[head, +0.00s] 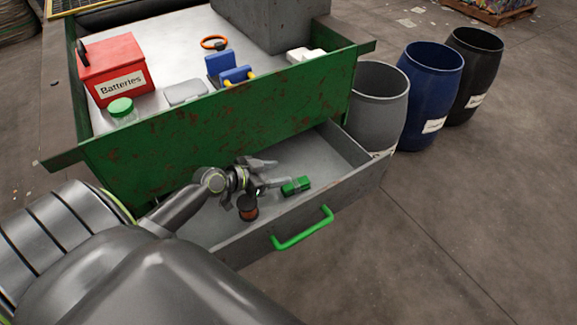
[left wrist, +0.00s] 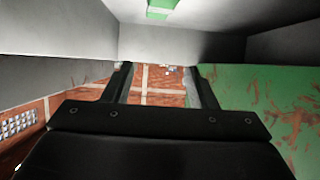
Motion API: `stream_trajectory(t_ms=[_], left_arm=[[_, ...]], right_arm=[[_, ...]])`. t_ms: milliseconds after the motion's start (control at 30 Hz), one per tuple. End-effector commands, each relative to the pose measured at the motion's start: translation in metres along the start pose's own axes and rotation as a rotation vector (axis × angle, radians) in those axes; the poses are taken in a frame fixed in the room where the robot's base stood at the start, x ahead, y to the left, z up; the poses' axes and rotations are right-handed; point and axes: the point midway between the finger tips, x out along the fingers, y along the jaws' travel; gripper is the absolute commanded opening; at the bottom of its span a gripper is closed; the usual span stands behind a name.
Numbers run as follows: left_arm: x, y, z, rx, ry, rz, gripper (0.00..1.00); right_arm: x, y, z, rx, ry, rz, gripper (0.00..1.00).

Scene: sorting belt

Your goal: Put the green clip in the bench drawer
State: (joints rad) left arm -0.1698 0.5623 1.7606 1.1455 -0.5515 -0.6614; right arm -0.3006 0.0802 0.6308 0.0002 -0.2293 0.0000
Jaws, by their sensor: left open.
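The green clip (head: 296,186) lies inside the open grey bench drawer (head: 355,184), near its front wall. The drawer has a green handle (head: 302,229). My left gripper (head: 272,174) is open and empty, in or just over the drawer, with its fingers pointing towards the clip. The fingertips look close to the clip but apart from it. In the left wrist view the clip (left wrist: 163,8) shows at the top edge, partly cut off, beyond the open fingers (left wrist: 160,85). My right gripper is not in view.
The green bench side (head: 215,130) rises behind the drawer. On the bench are a red Batteries box (head: 115,72), a green-lidded jar (head: 121,109), a blue item (head: 228,70) and an orange ring (head: 214,42). Grey (head: 376,103), blue (head: 432,90) and black (head: 474,67) barrels stand right.

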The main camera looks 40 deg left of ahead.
Motion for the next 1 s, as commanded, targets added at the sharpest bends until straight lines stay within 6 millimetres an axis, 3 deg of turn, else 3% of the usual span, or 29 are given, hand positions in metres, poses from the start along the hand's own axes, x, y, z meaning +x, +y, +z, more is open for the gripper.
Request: stream_trajectory(t_ms=[200, 400, 1000], left_arm=[[-0.043, 0.0, -0.001, 0.005, -0.001, 0.001, 0.52], [-0.06, 0.0, -0.002, 0.003, 0.003, 0.001, 0.52], [-0.063, 0.0, -0.003, 0.002, 0.005, 0.001, 0.52]], right_arm=[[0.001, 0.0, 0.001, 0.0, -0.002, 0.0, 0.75], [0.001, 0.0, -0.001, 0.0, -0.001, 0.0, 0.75], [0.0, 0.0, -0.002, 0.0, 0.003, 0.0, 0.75]])
